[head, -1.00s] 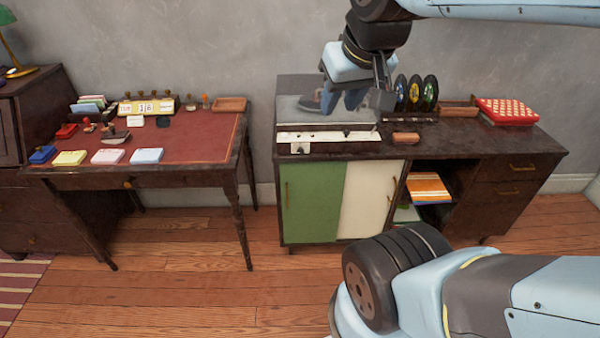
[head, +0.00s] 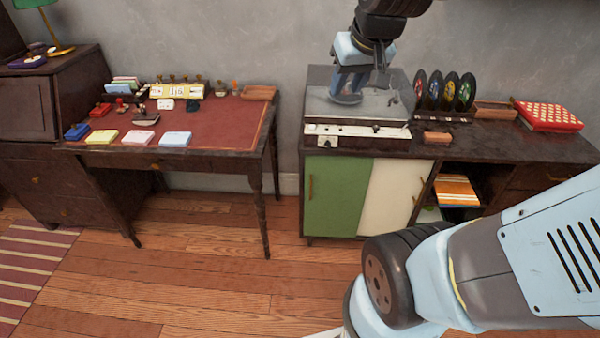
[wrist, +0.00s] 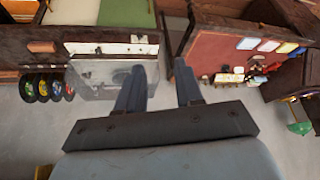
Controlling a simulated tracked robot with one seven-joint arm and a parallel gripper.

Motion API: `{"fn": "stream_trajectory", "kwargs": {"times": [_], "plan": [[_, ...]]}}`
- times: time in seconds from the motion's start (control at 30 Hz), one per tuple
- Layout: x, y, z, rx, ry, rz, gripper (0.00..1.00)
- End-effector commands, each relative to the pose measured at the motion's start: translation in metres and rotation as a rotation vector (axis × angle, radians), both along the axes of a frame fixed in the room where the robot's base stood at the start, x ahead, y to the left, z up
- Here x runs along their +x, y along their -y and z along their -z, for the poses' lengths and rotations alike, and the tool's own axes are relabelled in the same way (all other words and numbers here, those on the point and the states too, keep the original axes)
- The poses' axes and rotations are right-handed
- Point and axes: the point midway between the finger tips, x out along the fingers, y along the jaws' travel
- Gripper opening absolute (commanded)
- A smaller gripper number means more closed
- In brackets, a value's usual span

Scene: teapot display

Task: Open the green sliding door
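The green sliding door (head: 336,200) covers the left bay of the dark wooden cabinet, with a brass handle (head: 310,188) near its left edge. A cream door (head: 392,195) stands directly to its right. Both doors show at the top of the wrist view, green (wrist: 125,12) and cream (wrist: 72,12). My gripper (head: 348,92) hangs high, in front of the record player in the head view and well above the green door. In the wrist view its two fingers (wrist: 160,82) are spread apart with nothing between them.
A record player (head: 358,130) with a clear cover stands on the cabinet top, beside records (head: 445,90) and a small wooden block (head: 437,138). A red-topped desk (head: 215,125) stands left of the cabinet. The wooden floor (head: 230,285) before them is open.

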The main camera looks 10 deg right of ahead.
Motion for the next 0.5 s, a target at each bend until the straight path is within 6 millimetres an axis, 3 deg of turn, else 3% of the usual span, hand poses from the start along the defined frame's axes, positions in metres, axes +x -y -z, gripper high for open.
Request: {"fn": "stream_trajectory", "kwargs": {"times": [0.2, 0.5], "plan": [[0.058, -0.005, 0.034, 0.020, -0.013, -0.006, 0.36], [0.128, -0.009, 0.095, 0.041, -0.020, -0.001, 0.36]]}}
